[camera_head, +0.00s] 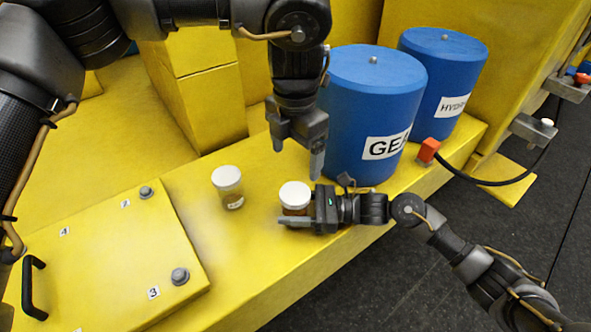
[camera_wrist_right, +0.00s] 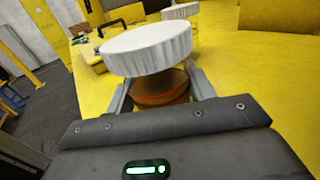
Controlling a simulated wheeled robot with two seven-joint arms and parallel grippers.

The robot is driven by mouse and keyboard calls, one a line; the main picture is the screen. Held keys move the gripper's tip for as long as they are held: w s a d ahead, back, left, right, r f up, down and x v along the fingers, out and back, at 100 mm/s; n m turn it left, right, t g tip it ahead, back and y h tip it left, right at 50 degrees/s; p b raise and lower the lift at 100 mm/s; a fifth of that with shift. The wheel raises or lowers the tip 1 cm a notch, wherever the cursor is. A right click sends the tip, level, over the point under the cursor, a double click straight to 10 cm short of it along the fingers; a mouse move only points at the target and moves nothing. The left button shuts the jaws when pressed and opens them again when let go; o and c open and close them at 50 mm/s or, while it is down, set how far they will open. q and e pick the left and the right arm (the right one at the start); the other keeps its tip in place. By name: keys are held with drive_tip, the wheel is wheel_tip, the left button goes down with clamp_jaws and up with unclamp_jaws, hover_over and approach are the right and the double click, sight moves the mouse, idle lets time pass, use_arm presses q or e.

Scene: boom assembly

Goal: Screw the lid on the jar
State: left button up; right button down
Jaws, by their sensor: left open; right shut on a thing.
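A brown jar (camera_wrist_right: 160,90) stands on the yellow ledge, with a wide white ribbed lid (camera_head: 294,195) over its top. The lid also shows in the right wrist view (camera_wrist_right: 147,49), where it looks slightly tilted; I cannot tell whether it is threaded on. My right gripper (camera_head: 299,214) is shut around the jar's body, below the lid. My left gripper (camera_head: 297,161) is open and empty, pointing down just above the lid, apart from it. A second white-lidded jar (camera_head: 229,188) stands on the ledge to the left, clear of both grippers.
Two blue drums (camera_head: 370,105) (camera_head: 443,75) stand behind and right of the held jar. A yellow hatch panel (camera_head: 105,255) with bolts and a black handle (camera_head: 33,287) lies at the left. The ledge (camera_head: 262,262) is bare in front.

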use_arm(q)
drive_tip(key=shift+r, duration=0.95)
use_arm(e)
drive_tip(key=shift+c, duration=2.3)
unclamp_jaws()
use_arm(q)
drive_tip(key=shift+f, duration=0.1)
use_arm(e)
drive_tip(key=shift+d, duration=0.1)
drive_tip(key=shift+d+f, duration=0.1)
drive_tip(key=shift+d, duration=0.15)
use_arm(q)
wheel_tip(320, 180, down, 4)
drive_tip(key=b, duration=0.4)
drive_tip(key=shift+d+f+b, duration=0.1)
drive_tip(key=shift+f+b, duration=0.15)
drive_tip(key=shift+b, duration=0.1)
use_arm(e)
drive_tip(key=d, duration=0.8)
drive_tip(key=shift+s+d+f, duration=0.1)
drive_tip(key=shift+d, duration=0.25)
use_arm(q)
drive_tip(key=shift+f, duration=0.2)
use_arm(e)
drive_tip(key=shift+d+r, duration=0.2)
drive_tip(key=shift+d, duration=0.55)
